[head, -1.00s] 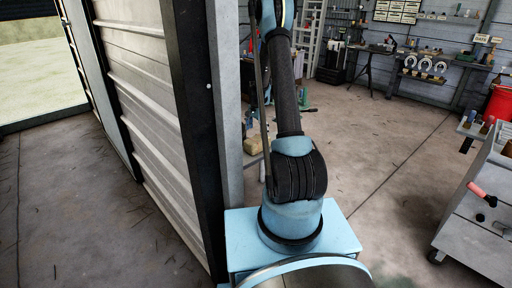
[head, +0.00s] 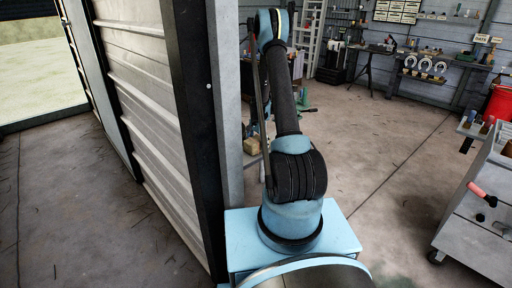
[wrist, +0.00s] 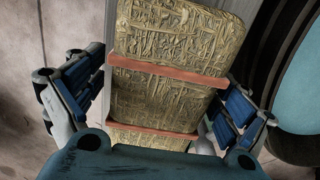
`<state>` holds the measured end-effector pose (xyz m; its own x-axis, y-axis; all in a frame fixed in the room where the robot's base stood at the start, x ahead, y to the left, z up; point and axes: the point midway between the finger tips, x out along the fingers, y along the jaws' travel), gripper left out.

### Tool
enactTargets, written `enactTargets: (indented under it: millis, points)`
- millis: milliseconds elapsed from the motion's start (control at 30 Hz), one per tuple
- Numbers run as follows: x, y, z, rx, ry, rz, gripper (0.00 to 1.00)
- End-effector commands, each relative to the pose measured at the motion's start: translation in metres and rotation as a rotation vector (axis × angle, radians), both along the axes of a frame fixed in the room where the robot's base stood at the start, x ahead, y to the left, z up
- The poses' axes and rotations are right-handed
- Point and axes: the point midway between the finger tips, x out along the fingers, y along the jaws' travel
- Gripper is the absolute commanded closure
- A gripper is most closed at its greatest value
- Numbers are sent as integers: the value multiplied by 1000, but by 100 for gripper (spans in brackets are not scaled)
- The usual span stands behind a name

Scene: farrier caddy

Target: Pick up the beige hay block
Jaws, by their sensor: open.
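The beige hay block (wrist: 168,92) fills the middle of the wrist view, with two reddish bands across it. My gripper (wrist: 160,98) is open, with one finger to the left of the block and the other to the right. Whether either finger pad touches the block I cannot tell. In the head view a small part of the block (head: 252,146) shows beyond my arm, low near the floor. My gripper is mostly hidden behind my arm there.
A corrugated wall with a dark post (head: 190,120) stands close on the left of my arm. A grey tool cart (head: 480,215) stands at the right. A workbench (head: 430,78) lines the back wall. The concrete floor between is open.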

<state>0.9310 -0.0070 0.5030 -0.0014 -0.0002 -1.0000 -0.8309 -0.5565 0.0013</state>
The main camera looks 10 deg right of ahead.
Motion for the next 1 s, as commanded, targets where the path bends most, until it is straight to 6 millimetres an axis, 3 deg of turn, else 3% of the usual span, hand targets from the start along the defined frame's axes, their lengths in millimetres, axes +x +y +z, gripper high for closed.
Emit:
enactTargets:
  millis: [100,367,733,1000]
  points:
    - [0,0,0,0,0,0,8]
    - [0,0,1,0,0,0,65]
    - [0,0,5,0,0,-1,65]
    - [0,0,41,0,0,-1,65]
